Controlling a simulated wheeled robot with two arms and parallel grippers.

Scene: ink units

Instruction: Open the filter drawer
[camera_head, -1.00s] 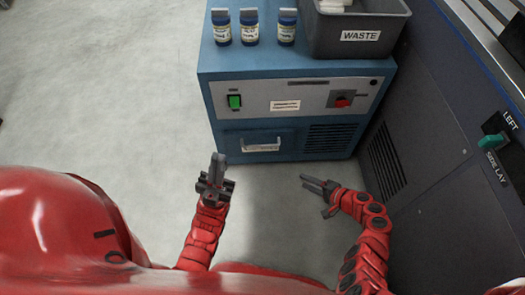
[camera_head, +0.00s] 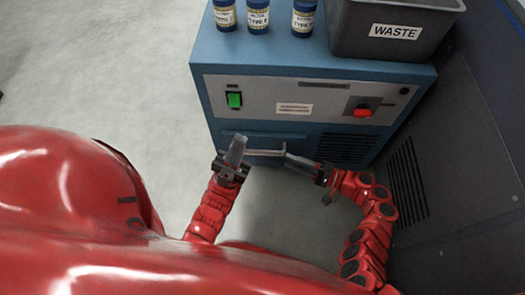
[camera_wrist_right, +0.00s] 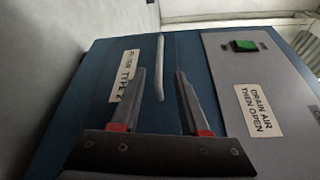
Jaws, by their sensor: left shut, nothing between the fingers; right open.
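The filter drawer (camera_head: 278,135) is in the lower left front of the blue unit and looks closed. Its pale bar handle (camera_head: 265,152) also shows in the right wrist view (camera_wrist_right: 160,68), beside a label reading "TYPE Z". My right gripper (camera_head: 287,157) is open at the handle's right end. In the right wrist view, the handle's near end lies in the gap between its fingertips (camera_wrist_right: 160,76), with no clear contact. My left gripper (camera_head: 239,140) is shut and empty, left of the handle, and covers part of the drawer front.
Bottles (camera_head: 257,15) and a grey WASTE bin (camera_head: 350,40) stand on top. A dark cabinet (camera_head: 470,150) borders the right; floor is open left.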

